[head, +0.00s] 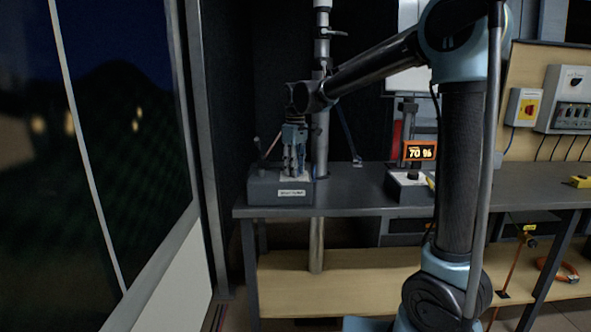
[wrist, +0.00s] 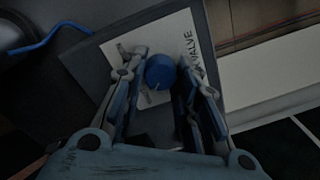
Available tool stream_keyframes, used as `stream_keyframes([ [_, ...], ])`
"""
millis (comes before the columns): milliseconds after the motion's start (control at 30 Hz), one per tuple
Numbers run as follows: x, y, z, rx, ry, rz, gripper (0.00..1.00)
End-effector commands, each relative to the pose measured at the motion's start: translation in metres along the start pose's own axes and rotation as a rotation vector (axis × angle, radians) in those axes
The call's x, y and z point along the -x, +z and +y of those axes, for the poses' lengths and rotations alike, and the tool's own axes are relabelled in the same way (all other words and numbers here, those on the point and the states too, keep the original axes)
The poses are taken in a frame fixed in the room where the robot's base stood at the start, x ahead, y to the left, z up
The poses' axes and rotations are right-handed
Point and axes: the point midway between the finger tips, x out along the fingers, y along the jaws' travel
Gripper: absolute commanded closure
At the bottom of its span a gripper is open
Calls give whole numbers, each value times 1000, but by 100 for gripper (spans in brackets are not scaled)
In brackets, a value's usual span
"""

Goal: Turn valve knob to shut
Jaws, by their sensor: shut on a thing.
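The valve knob (wrist: 160,72) is a round blue knob on a pale label plate (wrist: 125,50) with the word VALVE, seen in the wrist view. My gripper (wrist: 165,73) reaches over it with one finger on each side, shut on the knob. In the head view my gripper (head: 294,168) points straight down onto the grey valve box (head: 264,190), which stands at the left end of the bench. The knob is hidden behind the fingers there. The knob's turn position cannot be read.
A small lever (head: 257,145) stands up at the left of the valve box. A vertical pole (head: 321,120) rises close behind my gripper. A display reading 70 % (head: 419,150) stands above another box (head: 407,187) to the right. The bench (head: 350,192) between the boxes is clear.

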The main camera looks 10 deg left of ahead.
Motion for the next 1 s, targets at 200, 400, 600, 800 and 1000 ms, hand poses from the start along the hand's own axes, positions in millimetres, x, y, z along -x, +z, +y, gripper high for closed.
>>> stream_keyframes([
  [200,0,0,3,25,6,-1,96],
  [400,0,0,4,28,7,0,96],
  [600,0,0,4,27,7,0,65],
  [800,0,-1,2,28,5,0,51],
  [1000,1,-1,1,29,3,0,51],
])
